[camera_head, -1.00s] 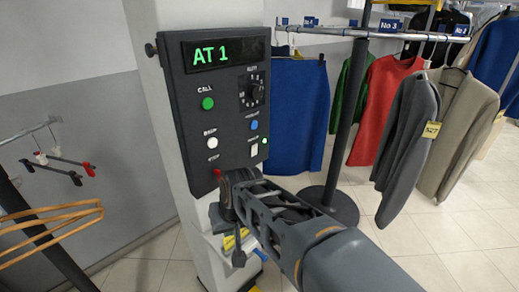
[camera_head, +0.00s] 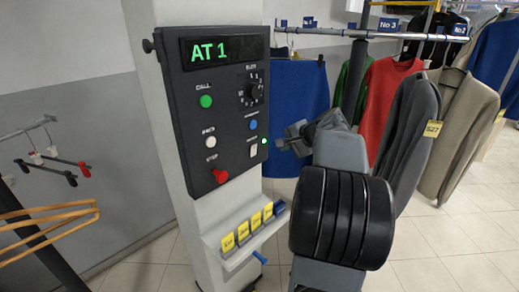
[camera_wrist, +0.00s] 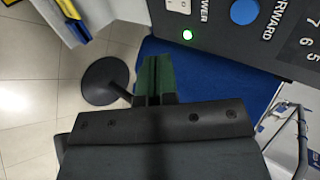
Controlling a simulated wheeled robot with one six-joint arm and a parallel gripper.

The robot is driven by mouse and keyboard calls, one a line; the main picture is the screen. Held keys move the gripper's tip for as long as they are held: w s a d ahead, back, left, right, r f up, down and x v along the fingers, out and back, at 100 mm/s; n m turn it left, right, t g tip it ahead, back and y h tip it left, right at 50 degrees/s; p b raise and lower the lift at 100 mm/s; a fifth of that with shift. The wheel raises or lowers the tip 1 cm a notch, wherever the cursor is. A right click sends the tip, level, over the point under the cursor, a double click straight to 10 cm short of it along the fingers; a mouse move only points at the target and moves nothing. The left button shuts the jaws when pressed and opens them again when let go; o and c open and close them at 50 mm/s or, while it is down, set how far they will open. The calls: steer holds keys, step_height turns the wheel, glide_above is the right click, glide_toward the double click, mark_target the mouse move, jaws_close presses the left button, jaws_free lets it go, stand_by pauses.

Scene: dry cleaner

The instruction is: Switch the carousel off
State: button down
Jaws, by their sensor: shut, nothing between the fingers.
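The dark control panel (camera_head: 226,105) is fixed to a pale pillar, and its display (camera_head: 222,51) reads "AT 1" in green. A white power switch (camera_head: 253,150) sits at its lower right, beside a lit green lamp (camera_head: 264,141). In the wrist view the switch (camera_wrist: 179,5) is cut by the top edge, next to the "POWER" label, and the lamp (camera_wrist: 187,35) glows. Whether the switch is up or down is unclear. My gripper (camera_head: 290,139) is shut and empty, right of the panel. Its closed fingers (camera_wrist: 153,72) point up in the wrist view, apart from the switch.
The panel also has a green call button (camera_head: 207,102), a white button (camera_head: 211,142), a blue forward button (camera_head: 253,125), a dial (camera_head: 254,93) and a red stop knob (camera_head: 221,176). Below is a ledge with yellow tags (camera_head: 228,242). Garments hang on a rail (camera_head: 350,32) behind my arm.

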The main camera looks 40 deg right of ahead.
steer(key=p, duration=0.2)
glide_toward(254, 150)
steer(key=w+f, duration=0.3)
steer(key=f, duration=0.1)
steer(key=shift+w+a+f, duration=0.1)
steer(key=shift+w+a, duration=0.1)
steer(key=shift+w, duration=0.3)
steer(key=shift+w+a+f, duration=0.1)
steer(key=shift+w+a, duration=0.15)
steer(key=shift+w, duration=0.2)
steer(key=shift+r, duration=0.1)
